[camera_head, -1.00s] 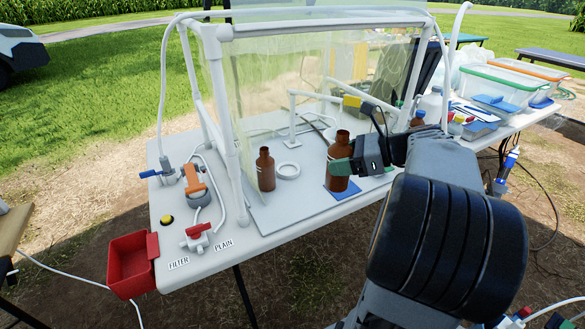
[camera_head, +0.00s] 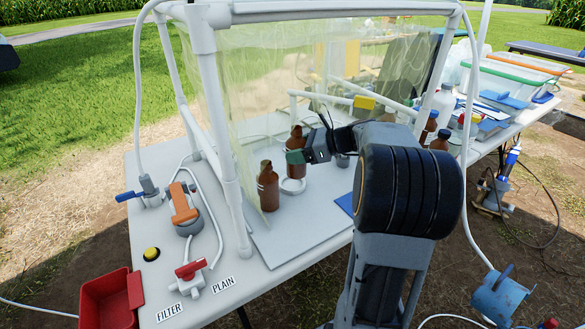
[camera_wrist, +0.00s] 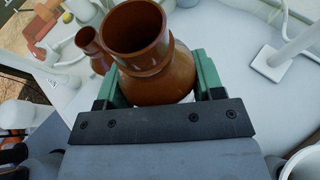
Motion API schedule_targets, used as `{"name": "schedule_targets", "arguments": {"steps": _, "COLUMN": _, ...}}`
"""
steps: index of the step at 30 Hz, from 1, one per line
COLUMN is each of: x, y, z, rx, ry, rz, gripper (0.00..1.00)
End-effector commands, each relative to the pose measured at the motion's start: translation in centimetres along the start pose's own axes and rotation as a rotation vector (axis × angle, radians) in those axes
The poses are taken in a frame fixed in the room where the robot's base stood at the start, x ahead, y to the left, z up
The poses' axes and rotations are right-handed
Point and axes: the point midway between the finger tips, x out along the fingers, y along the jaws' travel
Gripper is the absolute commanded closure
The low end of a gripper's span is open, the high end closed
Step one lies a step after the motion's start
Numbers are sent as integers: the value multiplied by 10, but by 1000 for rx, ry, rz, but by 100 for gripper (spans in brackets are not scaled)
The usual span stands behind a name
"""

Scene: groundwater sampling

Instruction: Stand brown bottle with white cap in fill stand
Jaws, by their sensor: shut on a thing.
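My gripper (camera_head: 296,155) is shut on a brown bottle (camera_head: 296,140) and holds it upright. In the wrist view the green fingers grip both sides of this brown bottle (camera_wrist: 160,75); its mouth is open and no white cap shows on it. The bottle's base is at a low white ring (camera_head: 292,187), which looks like the fill stand. I cannot tell whether the base rests inside the ring or hovers just above it. A second open brown bottle (camera_head: 268,187) stands just left of the ring; it also shows in the wrist view (camera_wrist: 91,44).
A white pipe frame (camera_head: 219,120) with a clear film surrounds the bottles. A blue mat (camera_head: 345,203) lies empty at right. Capped brown bottles (camera_head: 440,141) stand further right. Tubing, a red valve (camera_head: 191,268) and a red bin (camera_head: 104,300) are at the left.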

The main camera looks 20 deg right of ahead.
Motion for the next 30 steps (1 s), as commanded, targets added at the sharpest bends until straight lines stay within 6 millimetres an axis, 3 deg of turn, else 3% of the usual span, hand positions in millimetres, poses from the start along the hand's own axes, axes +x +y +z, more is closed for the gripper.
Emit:
{"name": "schedule_targets", "arguments": {"steps": 3, "x": 12, "y": -6, "z": -9, "rx": 0, "ry": -1, "rz": -1, "gripper": 71}}
{"name": "schedule_targets", "arguments": {"steps": 14, "x": 27, "y": -14, "z": -20, "rx": 1, "ry": 0, "rz": -4, "gripper": 71}}
{"name": "schedule_targets", "arguments": {"steps": 21, "x": 38, "y": -15, "z": -47, "rx": 2, "ry": -1, "rz": -6, "gripper": 71}}
{"name": "schedule_targets", "arguments": {"steps": 30, "x": 38, "y": -14, "z": -47, "rx": 0, "ry": -1, "rz": -6, "gripper": 71}}
